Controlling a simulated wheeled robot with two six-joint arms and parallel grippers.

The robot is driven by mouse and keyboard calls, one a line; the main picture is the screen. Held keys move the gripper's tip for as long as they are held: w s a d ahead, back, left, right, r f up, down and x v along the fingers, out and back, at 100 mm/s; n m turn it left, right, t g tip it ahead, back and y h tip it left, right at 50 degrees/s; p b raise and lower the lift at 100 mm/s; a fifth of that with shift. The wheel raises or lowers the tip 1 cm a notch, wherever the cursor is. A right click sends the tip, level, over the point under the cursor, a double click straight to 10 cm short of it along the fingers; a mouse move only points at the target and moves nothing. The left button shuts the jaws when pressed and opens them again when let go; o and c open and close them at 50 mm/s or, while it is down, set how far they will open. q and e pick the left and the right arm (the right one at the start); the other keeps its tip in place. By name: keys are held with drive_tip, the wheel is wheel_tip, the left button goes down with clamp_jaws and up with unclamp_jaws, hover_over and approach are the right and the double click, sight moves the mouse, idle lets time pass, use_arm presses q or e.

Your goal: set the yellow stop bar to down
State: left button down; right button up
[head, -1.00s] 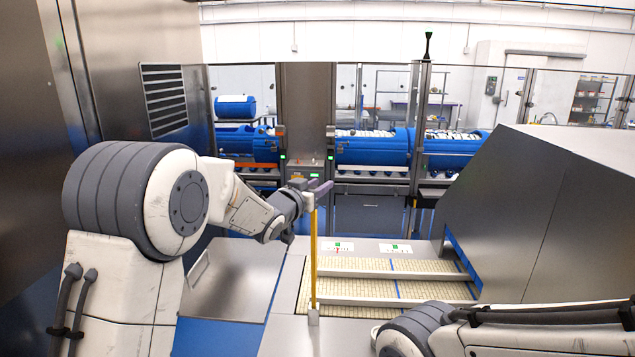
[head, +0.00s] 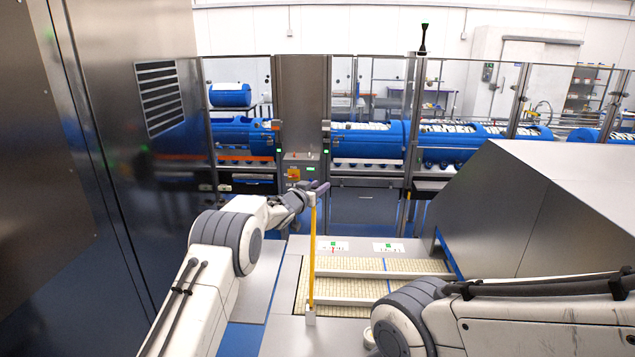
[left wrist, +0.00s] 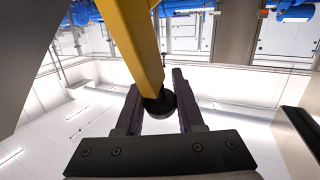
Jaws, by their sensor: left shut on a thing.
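The yellow stop bar (head: 312,250) stands upright at the near left corner of the conveyor, its foot in a small grey bracket (head: 310,318). My left gripper (head: 318,190) is at the bar's top end. In the left wrist view the yellow bar (left wrist: 136,40) runs down to a black knob (left wrist: 159,103) between the fingers of my left gripper (left wrist: 156,108), which is shut on this end. My right arm shows at the lower right, but its gripper is out of view.
The conveyor (head: 345,290) has a cream belt with metal rails. A large sloped steel housing (head: 540,210) stands at right. A tall steel cabinet (head: 80,180) is close at left. Blue drums (head: 368,142) sit behind clear guards at the back.

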use_arm(q)
drive_tip(key=shift+w+f+p, duration=0.5)
drive_tip(key=shift+w+f, duration=0.25)
drive_tip(key=shift+f, duration=0.15)
drive_tip(key=shift+w+f+p, duration=0.45)
drive_tip(key=shift+w+f, duration=0.25)
drive_tip(key=shift+f, duration=0.2)
drive_tip(key=c, duration=0.5)
unclamp_jaws()
drive_tip(key=shift+d, duration=0.1)
drive_tip(key=shift+c, duration=0.2)
drive_tip(key=shift+w+r, duration=0.1)
drive_tip(key=shift+r, duration=0.25)
drive_tip(key=b+v, duration=0.7)
drive_tip(key=v, duration=0.3)
drive_tip(key=shift+s, duration=0.3)
